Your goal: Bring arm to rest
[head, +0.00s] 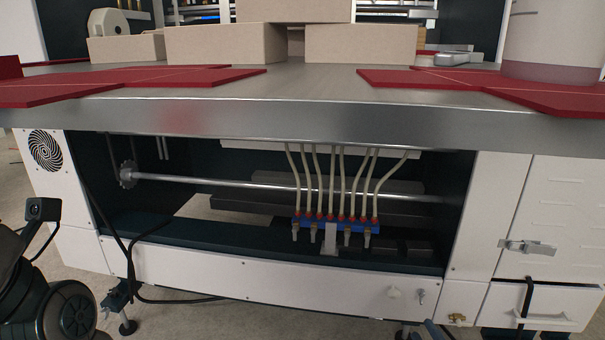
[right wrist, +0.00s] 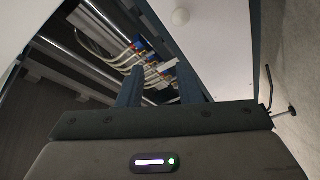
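My right gripper (right wrist: 160,86) is in the right wrist view, its two dark fingers standing apart with a clear gap between them. It is open, and nothing shows between the fingers.
The steel table edge (head: 300,118) spans the view. Red plates (head: 130,84) and beige boxes (head: 225,43) lie on top. Below, an open bay holds pale hoses on a blue manifold (head: 335,224). Floor (head: 190,325) shows in front.

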